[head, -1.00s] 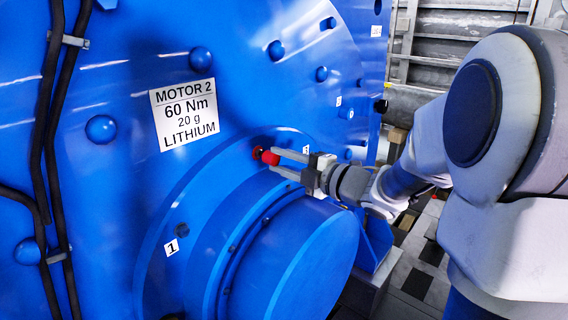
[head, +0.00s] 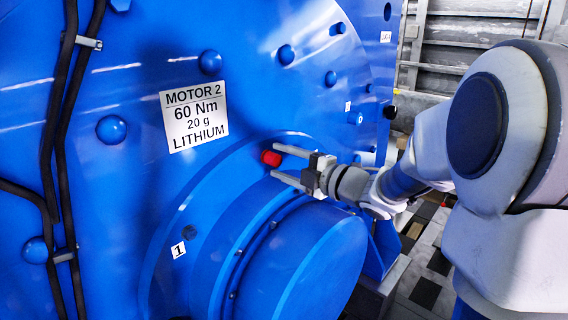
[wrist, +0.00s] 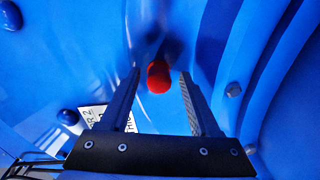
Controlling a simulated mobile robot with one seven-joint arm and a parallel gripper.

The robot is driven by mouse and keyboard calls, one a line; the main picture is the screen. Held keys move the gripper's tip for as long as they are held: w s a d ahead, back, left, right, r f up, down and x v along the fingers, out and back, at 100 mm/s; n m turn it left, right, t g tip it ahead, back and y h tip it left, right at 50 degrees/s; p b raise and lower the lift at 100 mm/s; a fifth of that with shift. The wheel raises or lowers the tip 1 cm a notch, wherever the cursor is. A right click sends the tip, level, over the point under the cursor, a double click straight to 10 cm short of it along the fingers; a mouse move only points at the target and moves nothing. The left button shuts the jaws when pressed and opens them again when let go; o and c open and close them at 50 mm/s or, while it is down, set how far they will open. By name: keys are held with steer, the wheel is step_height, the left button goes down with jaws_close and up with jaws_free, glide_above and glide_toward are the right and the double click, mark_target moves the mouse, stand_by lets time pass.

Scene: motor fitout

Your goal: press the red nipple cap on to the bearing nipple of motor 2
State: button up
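Motor 2 is the large blue housing with a white "MOTOR 2, 60 Nm, 20 g LITHIUM" label (head: 194,115). The red nipple cap (head: 271,158) sits against the housing, above the round blue bearing cover (head: 315,255). In the wrist view the cap (wrist: 159,77) shows end-on between the fingertips, with a dark blurred patch behind it. The cap hides the bearing nipple, so I cannot see how fully it is seated. My gripper (head: 275,161) is open, its two fingers spread on either side of the cap with gaps; they also show in the wrist view (wrist: 160,84).
Round blue bolt heads (head: 111,129) stand out from the housing. Black cables (head: 58,120) run down the left. Tiled floor (head: 425,290) shows at lower right.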

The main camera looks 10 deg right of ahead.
steer(key=shift+s+d, duration=0.1)
steer(key=b+v, duration=0.1)
steer(key=v, duration=1.6)
